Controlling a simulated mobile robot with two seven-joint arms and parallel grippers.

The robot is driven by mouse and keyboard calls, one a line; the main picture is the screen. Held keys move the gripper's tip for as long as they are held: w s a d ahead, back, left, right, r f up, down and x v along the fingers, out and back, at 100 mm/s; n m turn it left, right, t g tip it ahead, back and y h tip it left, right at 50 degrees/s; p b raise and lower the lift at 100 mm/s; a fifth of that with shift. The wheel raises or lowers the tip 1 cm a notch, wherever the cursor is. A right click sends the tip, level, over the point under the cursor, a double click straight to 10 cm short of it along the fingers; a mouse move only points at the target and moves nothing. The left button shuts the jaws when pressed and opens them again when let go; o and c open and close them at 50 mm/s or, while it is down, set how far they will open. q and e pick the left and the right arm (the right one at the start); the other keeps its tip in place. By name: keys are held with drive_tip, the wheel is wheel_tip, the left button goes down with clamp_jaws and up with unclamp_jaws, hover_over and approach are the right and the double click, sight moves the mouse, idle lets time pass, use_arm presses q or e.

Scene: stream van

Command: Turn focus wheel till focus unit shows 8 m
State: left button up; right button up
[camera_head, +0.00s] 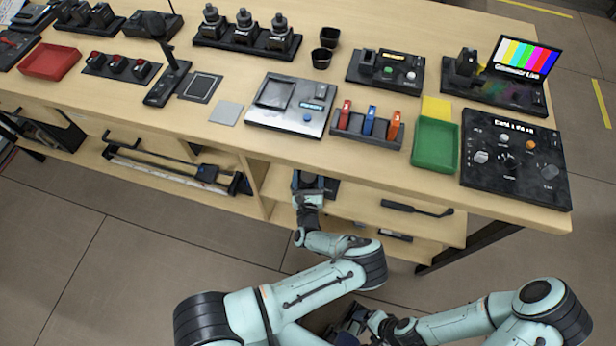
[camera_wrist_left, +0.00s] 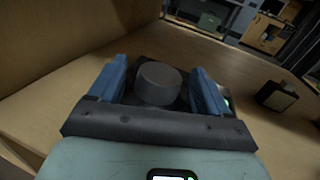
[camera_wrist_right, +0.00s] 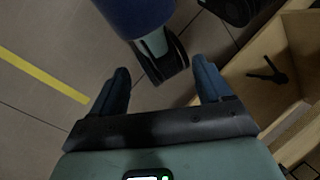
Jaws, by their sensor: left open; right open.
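In the left wrist view a dark grey round knob (camera_wrist_left: 158,84), which looks like the focus wheel, stands on a dark unit. My left gripper (camera_head: 309,181) reaches in below the front of the table top. Its two blue fingers are open, one on each side of the knob, with a narrow gap seeming to show on each side. The unit's readout cannot be read in any view; a small green glow (camera_wrist_left: 227,102) shows behind the right finger. My right gripper (camera_wrist_right: 163,82) is open and empty, low in front of the table, above the floor.
The table top carries a silver panel (camera_head: 318,120), a rack of coloured levers (camera_head: 352,124), a green tray (camera_head: 434,146) and a dark control panel (camera_head: 477,189). A small black box (camera_wrist_left: 275,97) stands right of the knob.

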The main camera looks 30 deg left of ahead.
use_arm(q)
drive_tip(key=c, duration=1)
drive_tip(key=m+h+p, duration=0.1)
drive_tip(key=p, duration=0.1)
drive_tip(key=shift+a+r+t+p, duration=0.15)
drive_tip(key=shift+t+p, duration=0.15)
drive_tip(key=shift+c, duration=0.2)
drive_tip(key=shift+m+h+p, duration=0.3)
drive_tip(key=shift+h+p, duration=0.15)
drive_tip(key=shift+h, duration=0.25)
drive_tip(key=o, duration=1)
drive_tip(key=shift+o, duration=0.2)
drive_tip(key=shift+s, duration=0.1)
